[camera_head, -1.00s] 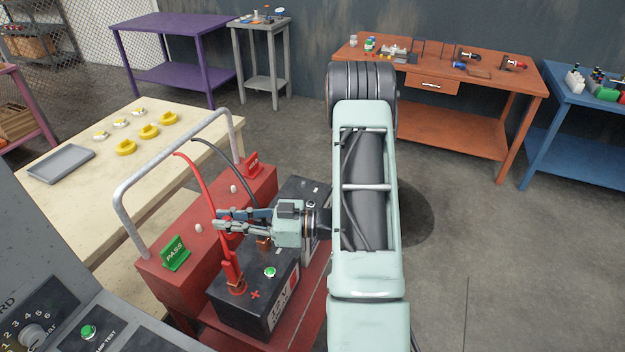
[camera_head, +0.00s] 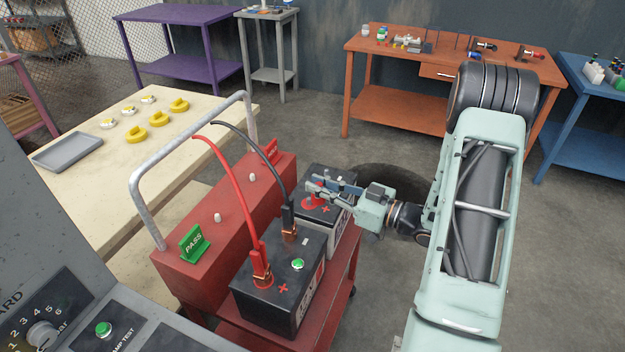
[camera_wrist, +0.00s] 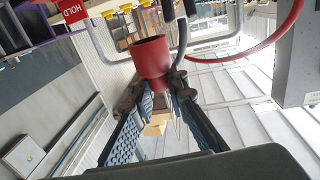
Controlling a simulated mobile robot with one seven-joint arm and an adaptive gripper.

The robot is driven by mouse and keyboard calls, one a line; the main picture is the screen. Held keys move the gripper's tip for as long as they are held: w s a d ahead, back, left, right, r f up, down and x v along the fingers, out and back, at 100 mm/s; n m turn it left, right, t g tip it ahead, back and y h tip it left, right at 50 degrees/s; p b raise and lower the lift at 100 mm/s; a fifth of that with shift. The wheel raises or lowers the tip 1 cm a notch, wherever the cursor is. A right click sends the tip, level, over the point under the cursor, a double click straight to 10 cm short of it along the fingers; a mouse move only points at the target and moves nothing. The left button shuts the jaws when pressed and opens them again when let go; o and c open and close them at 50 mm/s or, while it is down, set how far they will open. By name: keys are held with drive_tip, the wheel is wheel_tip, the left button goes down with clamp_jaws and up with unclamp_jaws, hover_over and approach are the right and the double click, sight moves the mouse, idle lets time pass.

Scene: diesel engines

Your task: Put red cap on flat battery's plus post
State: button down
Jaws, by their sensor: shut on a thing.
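My gripper (camera_head: 312,187) is shut on the red cap (camera_wrist: 152,58), a short hollow cylinder between its fingertips in the wrist view (camera_wrist: 155,90). In the head view, the gripper is over the rear battery (camera_head: 343,212), beside the red HOLD tag (camera_head: 271,151). A white plus mark shows on that battery's red patch (camera_head: 314,204) below the fingers. The fingers hide part of the battery top, including its plus post. I cannot tell whether the cap touches the post.
The front battery (camera_head: 275,292) has red (camera_head: 240,190) and black cables (camera_head: 270,160) clamped on.

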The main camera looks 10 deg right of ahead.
sight(309, 198)
drive_tip(key=w+f+m+t+h+b, duration=0.2)
drive_tip(key=w+b, duration=0.4)
drive_tip(key=b, duration=0.6)
drive_tip(key=w+f+m+t+h+b, duration=0.2)
drive_tip(key=w+b, duration=0.4)
drive_tip(key=b, duration=0.6)
drive_tip(key=shift+w+f+m+t+h, duration=0.3)
drive_tip(key=shift+f+m+h, duration=0.15)
drive_tip(key=shift+h, duration=0.65)
drive_tip(key=shift+a, duration=0.1)
drive_tip(key=shift+f+b, duration=3.55)
drive_tip(key=shift+f, duration=0.85)
drive_tip(key=c, duration=1.8)
unclamp_jaws()
